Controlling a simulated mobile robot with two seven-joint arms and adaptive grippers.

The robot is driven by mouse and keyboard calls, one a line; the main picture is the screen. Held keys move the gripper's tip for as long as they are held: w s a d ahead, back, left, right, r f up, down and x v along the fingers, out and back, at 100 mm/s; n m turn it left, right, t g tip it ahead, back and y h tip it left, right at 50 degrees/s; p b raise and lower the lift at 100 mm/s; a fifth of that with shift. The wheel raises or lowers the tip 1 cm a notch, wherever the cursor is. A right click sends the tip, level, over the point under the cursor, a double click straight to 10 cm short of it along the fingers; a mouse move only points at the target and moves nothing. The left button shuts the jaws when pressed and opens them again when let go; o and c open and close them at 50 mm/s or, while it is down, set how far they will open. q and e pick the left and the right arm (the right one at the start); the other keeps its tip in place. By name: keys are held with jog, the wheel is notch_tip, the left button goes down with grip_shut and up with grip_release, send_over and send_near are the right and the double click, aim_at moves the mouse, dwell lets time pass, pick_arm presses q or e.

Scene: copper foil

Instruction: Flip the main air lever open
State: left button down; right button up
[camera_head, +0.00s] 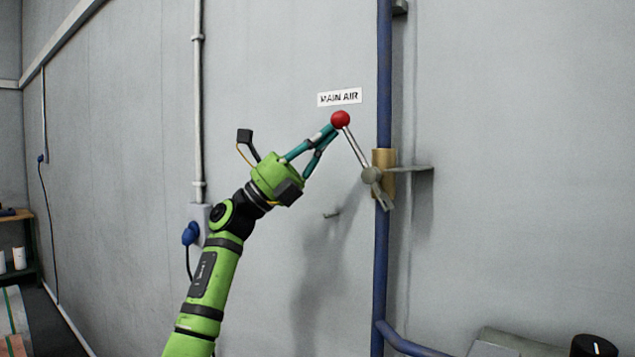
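The main air lever is a thin metal rod with a red ball knob (340,119) at its upper end. The rod (356,148) slants up and to the left from a round grey pivot (371,175) at the brass valve body (384,160) on the blue pipe. My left gripper (331,130) reaches in from the lower left. Its two teal fingers come together at the tips, just at the lower left of the knob. The tips look at or very near the knob; contact is not clear. My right gripper is out of view.
A white "MAIN AIR" label (339,97) is on the grey wall just above the knob. A bracket (413,168) sticks out right of the valve.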

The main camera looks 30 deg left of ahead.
aim_at(343, 120)
pick_arm(q)
jog(key=shift+s+d+r+p, duration=0.1)
jog(key=shift+d+r+p, duration=0.45)
jog(key=shift+d+r, duration=0.8)
jog(key=shift+d, duration=0.3)
jog(key=shift+d+r, duration=0.35)
jog(key=shift+d, duration=0.3)
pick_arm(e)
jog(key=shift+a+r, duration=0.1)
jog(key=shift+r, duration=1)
pick_arm(q)
jog(key=shift+s+a+f, duration=0.15)
jog(key=shift+a+f, duration=0.05)
jog(key=shift+f, duration=0.15)
jog(key=v, duration=1.1)
jog(key=shift+a, duration=0.25)
jog(key=shift+s, duration=0.1)
jog(key=shift+r, duration=0.1)
